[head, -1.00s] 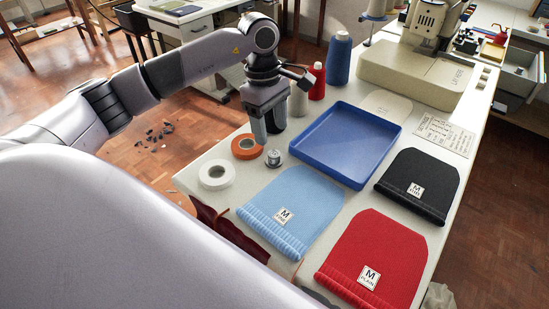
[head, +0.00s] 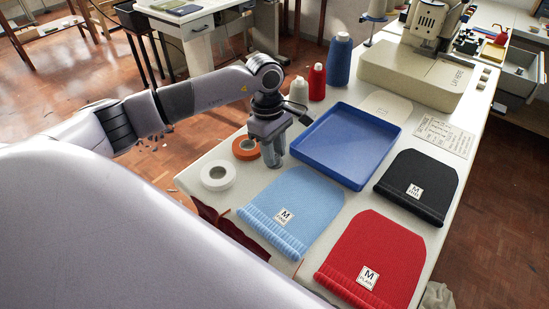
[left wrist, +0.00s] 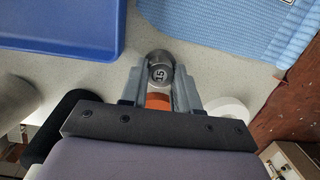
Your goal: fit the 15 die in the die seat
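The 15 die (left wrist: 160,68) is a small grey metal cylinder with "15" on its top. It shows in the left wrist view, between the fingertips of my left gripper (left wrist: 160,80). In the head view my left gripper (head: 273,158) points down at the white table and hides the die. Its two fingers stand apart on either side of the die; whether they touch it I cannot tell. A cream buttonhole machine (head: 425,75) stands at the back right. I cannot make out the die seat clearly. My right gripper is not in view.
A blue tray (head: 346,176) lies right of my left gripper. White tape (head: 217,176) and orange tape (head: 244,149) rolls lie to its left. Light blue (head: 300,200), red (head: 375,255) and black (head: 420,182) knit pieces lie in front. Thread cones (head: 317,82) stand behind.

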